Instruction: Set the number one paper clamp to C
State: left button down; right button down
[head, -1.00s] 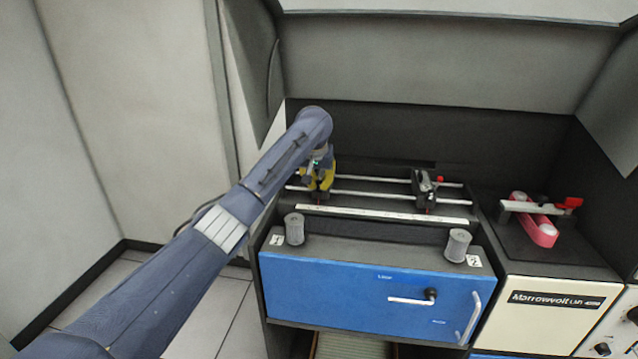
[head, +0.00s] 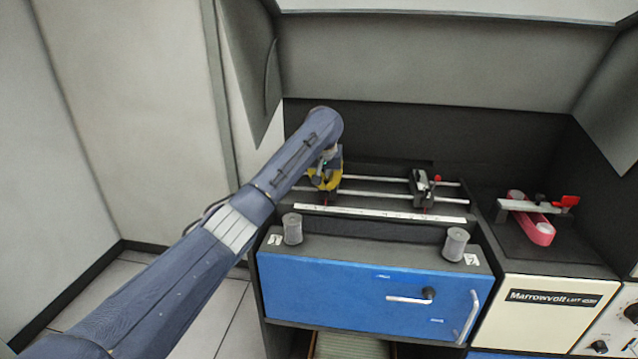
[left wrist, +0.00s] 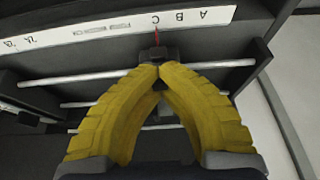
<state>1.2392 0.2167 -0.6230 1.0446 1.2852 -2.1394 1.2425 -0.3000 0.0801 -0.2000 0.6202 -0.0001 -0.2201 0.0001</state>
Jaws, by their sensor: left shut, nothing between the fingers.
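The number one paper clamp (left wrist: 157,54) is a small dark block on the metal rails, with a thin red pointer. In the left wrist view, the pointer stands just below the letter C on the white scale (left wrist: 110,32), roughly in line with it. My left gripper (left wrist: 160,70) has yellow fingers with their tips together, right beside the clamp; I cannot tell whether they touch it. In the head view, my left gripper (head: 324,186) is over the left part of the rails and largely hides this clamp. My right gripper is not in view.
A second clamp (head: 424,190) with a red knob sits farther right on the rails. Two grey posts (head: 292,229) stand in front, above a blue drawer front (head: 350,290) with handles. The rails between the clamps are clear.

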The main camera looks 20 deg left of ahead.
pick_arm(q)
jog(key=c, duration=2.1)
grip_release()
jog(key=shift+d+r, duration=0.25)
jog(key=shift+c, duration=0.2)
jog(key=o, duration=0.8)
jog(key=shift+d, duration=0.1)
jog(key=shift+r, duration=0.45)
jog(key=shift+s+v, duration=0.1)
jog(key=shift+v, duration=2.65)
jog(key=shift+s+v, duration=0.15)
jog(key=shift+v, duration=2.6)
jog(key=shift+f, duration=0.15)
